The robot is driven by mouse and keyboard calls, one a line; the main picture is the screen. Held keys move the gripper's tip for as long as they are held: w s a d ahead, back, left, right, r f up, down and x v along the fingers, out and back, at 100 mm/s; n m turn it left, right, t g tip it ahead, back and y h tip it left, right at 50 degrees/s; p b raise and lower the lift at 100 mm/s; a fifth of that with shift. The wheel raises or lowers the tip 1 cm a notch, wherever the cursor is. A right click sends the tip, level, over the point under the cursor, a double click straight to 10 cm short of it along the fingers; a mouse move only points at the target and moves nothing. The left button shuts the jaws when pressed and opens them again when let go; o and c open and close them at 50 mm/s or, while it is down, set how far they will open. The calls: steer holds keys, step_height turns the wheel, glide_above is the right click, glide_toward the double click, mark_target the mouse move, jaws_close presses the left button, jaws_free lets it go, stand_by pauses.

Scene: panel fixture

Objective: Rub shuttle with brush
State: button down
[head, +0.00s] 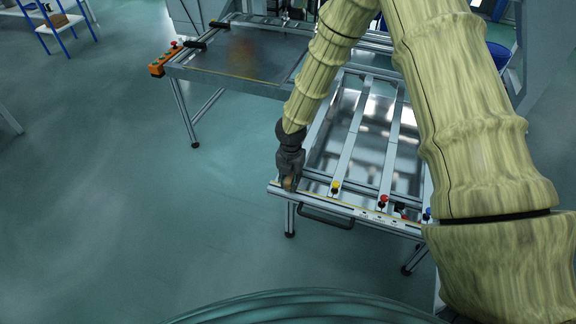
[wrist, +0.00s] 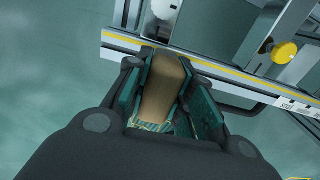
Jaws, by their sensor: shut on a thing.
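My gripper (head: 290,165) is at the near left corner of the metal fixture frame. It is shut on the brush (head: 288,184). In the wrist view the brown brush body (wrist: 162,85) sits between the dark fingers of my gripper (wrist: 172,88). Bristles cannot be made out clearly. The far end of the brush lies over or beside the frame's yellow-striped edge; contact cannot be told. A flat grey plate (head: 215,66) with a blurred reddish-brown patch lies on the fixture's far left part. It may be the shuttle, but I cannot tell for sure.
The fixture frame (head: 353,211) has yellow, red and blue knobs along its near edge and a dark handle (head: 325,217) below. Silver rails cross its reflective middle. An orange block (head: 163,62) stands at the far left corner. Open floor lies to the left.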

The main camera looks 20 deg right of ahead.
step_height(320, 180, up, 3)
steer(key=shift+d+f+p, duration=0.1)
steer(key=shift+d+p, duration=0.05)
steer(key=shift+p, duration=0.8)
steer(key=shift+r+p, duration=0.95)
steer(key=shift+r, duration=0.2)
